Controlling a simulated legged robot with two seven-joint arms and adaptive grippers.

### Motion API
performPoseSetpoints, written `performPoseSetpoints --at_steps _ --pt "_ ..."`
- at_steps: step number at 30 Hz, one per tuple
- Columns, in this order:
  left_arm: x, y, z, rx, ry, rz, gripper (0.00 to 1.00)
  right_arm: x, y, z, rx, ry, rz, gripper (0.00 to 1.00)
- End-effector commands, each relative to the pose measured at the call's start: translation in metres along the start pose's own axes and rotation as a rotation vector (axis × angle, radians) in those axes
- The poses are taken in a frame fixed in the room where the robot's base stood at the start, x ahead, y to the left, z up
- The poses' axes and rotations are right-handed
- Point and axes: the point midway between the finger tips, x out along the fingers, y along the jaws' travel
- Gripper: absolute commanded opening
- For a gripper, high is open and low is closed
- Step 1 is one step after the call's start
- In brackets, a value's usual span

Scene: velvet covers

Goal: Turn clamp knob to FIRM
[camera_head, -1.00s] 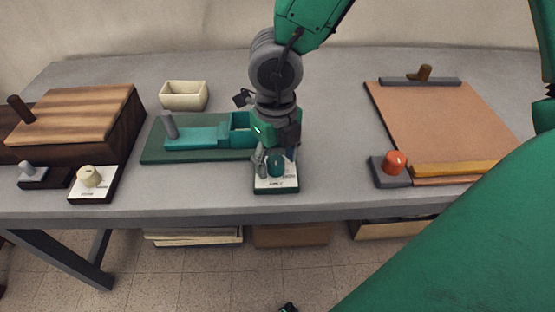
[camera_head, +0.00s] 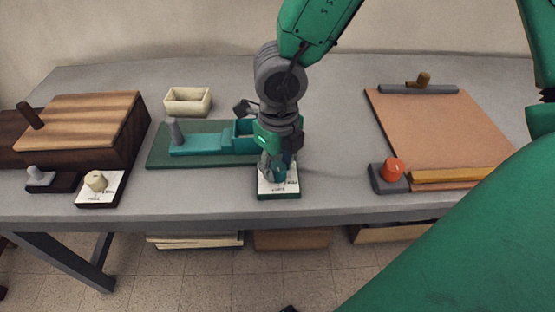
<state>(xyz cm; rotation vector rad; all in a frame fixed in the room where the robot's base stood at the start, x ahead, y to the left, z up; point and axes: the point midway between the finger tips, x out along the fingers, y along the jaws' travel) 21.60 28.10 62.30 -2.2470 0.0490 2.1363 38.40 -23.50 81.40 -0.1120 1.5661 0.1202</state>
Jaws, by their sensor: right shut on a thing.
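A teal knob (camera_head: 279,173) stands on a small plate (camera_head: 278,189) with a white printed face and a dark green edge, near the table's front edge. The print is too small to read. My right gripper (camera_head: 277,172) points down from above, shut on the teal knob, and its fingers partly hide it. Behind the plate is a teal clamp-like fixture (camera_head: 200,140) with a grey handle, on a dark green base. My left gripper is not in view.
A cream knob (camera_head: 96,181) on a printed plate and a striped wooden box (camera_head: 85,118) are at left. A cream tray (camera_head: 187,101) stands behind. An orange knob (camera_head: 393,169) sits beside a brown board (camera_head: 440,125) at right. Bare table lies between.

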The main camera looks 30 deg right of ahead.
Motion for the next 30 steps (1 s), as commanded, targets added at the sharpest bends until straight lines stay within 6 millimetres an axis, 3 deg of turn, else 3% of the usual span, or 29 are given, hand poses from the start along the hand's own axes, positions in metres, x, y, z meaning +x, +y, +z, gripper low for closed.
performPoseSetpoints --at_steps 30 --pt "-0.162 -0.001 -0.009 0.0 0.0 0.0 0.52 -0.006 -0.002 -0.002 -0.932 0.01 -0.003 0.02"
